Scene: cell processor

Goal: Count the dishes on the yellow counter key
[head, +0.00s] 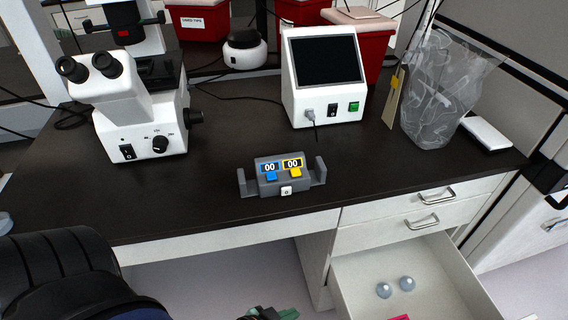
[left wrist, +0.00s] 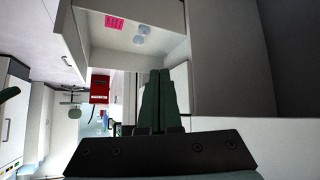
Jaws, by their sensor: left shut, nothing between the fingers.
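The grey counter (head: 247,184) stands on the black bench top, with a blue key (head: 271,176) and a yellow key (head: 295,172) at its front. Both of its displays read 00. A small white key (head: 286,190) sits low at the front. Two round, clear bluish dishes (head: 383,290) (head: 407,283) lie in the open drawer; they also show in the left wrist view (left wrist: 141,34). My left gripper (head: 272,314) is at the bottom edge of the head view, below the bench front. Its green fingers (left wrist: 160,90) are shut and empty. My right gripper is not in view.
A white microscope (head: 130,110) stands left on the bench. A white device with a dark screen (head: 325,60) stands behind the counter, with a clear bag (head: 440,90) to its right. The open drawer (head: 350,270) juts out below the bench and holds a pink item (left wrist: 114,22).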

